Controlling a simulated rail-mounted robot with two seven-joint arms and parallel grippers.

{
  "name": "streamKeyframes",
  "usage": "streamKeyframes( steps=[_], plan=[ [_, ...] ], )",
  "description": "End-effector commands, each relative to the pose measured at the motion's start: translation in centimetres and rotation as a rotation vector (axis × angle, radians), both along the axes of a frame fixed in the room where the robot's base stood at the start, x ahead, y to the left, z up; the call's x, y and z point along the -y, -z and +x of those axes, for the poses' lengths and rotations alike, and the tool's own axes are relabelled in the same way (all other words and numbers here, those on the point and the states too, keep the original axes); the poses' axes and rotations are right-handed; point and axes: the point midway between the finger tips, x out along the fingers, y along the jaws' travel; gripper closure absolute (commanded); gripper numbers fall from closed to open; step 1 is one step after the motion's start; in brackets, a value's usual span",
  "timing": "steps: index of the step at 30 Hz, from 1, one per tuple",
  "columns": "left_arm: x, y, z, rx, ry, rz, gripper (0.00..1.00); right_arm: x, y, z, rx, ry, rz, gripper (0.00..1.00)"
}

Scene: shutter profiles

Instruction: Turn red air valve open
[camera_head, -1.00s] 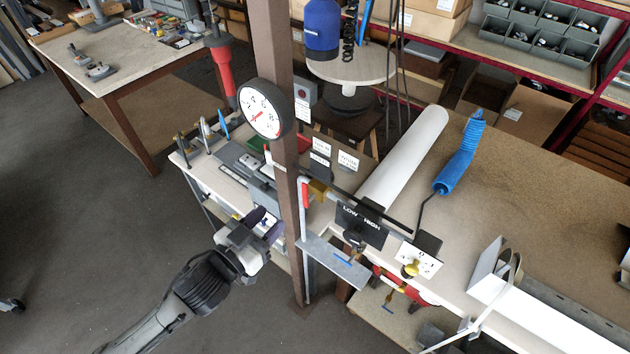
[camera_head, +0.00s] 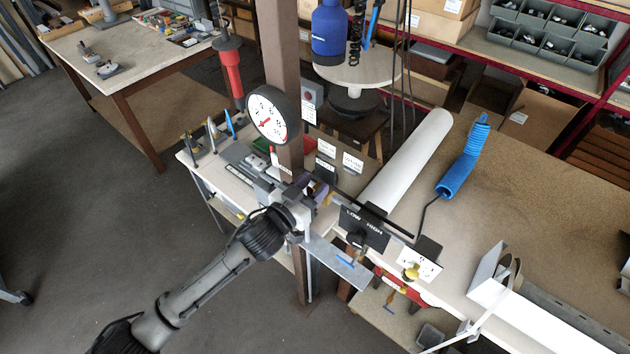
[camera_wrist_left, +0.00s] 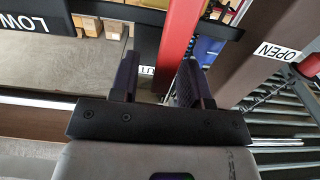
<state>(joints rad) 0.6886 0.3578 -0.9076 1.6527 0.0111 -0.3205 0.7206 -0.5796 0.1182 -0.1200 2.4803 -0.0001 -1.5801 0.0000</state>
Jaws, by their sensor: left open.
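The red valve handle (camera_wrist_left: 178,40) is a flat red lever that shows in the left wrist view. It runs down between the two dark fingers of my left gripper (camera_wrist_left: 158,72), which is open with a gap visible beside the lever. In the head view my left gripper (camera_head: 317,188) is at the brown post (camera_head: 283,70) and hides the handle. A white OPEN label (camera_wrist_left: 278,52) is on the post at the right of the wrist view. Another white label (camera_wrist_left: 148,71), partly hidden, shows behind the fingers. My right gripper is not in view.
The round pressure gauge (camera_head: 270,115) sits on the post just above my gripper. The LOW/HIGH panel (camera_head: 362,228) and a grey metal plate (camera_head: 338,265) are close to its right and below. A white roll (camera_head: 407,160) lies on the bench behind.

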Motion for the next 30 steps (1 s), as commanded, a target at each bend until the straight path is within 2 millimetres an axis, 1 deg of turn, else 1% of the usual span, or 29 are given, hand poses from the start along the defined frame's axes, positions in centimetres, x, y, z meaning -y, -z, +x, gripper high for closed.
streamKeyframes(
  steps=[6, 15, 28, 30],
  plan=[
    [0.63, -0.05, 0.76, 0.001, 0.0, 0.001, 0.57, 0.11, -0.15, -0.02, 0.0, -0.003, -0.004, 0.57],
    [0.68, -0.01, 0.83, 0.001, 0.0, 0.001, 0.57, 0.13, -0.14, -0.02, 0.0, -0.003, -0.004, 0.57],
    [0.67, -0.01, 0.81, 0.001, 0.0, 0.001, 0.99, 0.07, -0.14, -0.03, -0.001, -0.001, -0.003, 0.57],
    [0.66, 0.0, 0.8, 0.001, 0.0, 0.001, 1.0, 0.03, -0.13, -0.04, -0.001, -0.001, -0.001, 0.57]
  ],
)
